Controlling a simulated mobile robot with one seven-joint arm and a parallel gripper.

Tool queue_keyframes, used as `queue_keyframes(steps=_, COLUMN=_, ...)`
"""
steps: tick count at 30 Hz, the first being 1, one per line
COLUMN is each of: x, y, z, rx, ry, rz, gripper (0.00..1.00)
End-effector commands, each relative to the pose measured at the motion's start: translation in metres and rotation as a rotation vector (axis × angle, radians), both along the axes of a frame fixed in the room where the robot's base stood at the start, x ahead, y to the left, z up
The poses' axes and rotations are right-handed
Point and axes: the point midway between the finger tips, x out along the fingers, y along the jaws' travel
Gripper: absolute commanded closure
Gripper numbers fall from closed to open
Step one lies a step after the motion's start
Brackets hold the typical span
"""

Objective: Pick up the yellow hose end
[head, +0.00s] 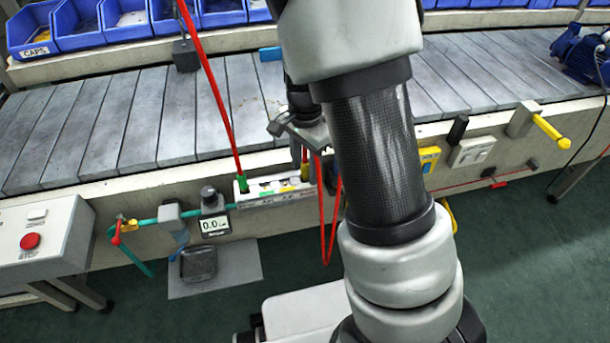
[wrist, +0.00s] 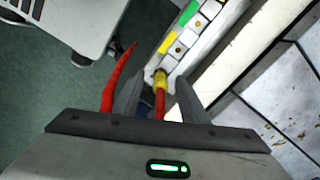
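The yellow hose end (wrist: 160,80) shows in the wrist view at the near end of a white rack (wrist: 186,42). A red hose (wrist: 159,104) runs from it back between my fingers. My gripper (wrist: 161,86) is open, with one finger on each side of the yellow hose end and visible gaps beside it. In the head view, my gripper (head: 304,155) points down over the right part of the rack (head: 273,200). The yellow hose end (head: 304,173) shows just below it, partly hidden.
A green hose end (head: 241,184) on another red hose stands in the rack's left part. The conveyor (head: 130,115) runs behind. A gauge (head: 214,224) and a control box with a red button (head: 30,241) are at left. A yellow-handled valve (head: 550,132) is at right.

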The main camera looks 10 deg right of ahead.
Motion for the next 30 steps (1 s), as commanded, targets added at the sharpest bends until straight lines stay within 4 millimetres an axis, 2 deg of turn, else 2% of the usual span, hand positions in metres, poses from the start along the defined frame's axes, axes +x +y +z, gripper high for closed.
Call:
queue_keyframes(steps=2, x=0.000, y=0.000, z=-0.008, rx=-0.001, ry=0.000, rz=0.000, gripper=0.60)
queue_keyframes(steps=8, x=0.000, y=0.000, z=-0.007, rx=0.000, ry=-0.001, rz=0.001, gripper=0.60)
queue_keyframes(steps=15, x=0.000, y=0.000, z=-0.007, rx=0.000, ry=-0.001, rz=0.001, gripper=1.00)
queue_keyframes(steps=24, x=0.001, y=0.000, z=-0.003, rx=0.000, ry=-0.002, rz=0.001, gripper=1.00)
queue_keyframes(steps=26, x=0.001, y=0.000, z=0.004, rx=0.000, ry=-0.003, rz=0.001, gripper=1.00)
queue_keyframes(steps=30, x=0.001, y=0.001, z=0.030, rx=0.001, ry=-0.005, rz=0.003, gripper=1.00)
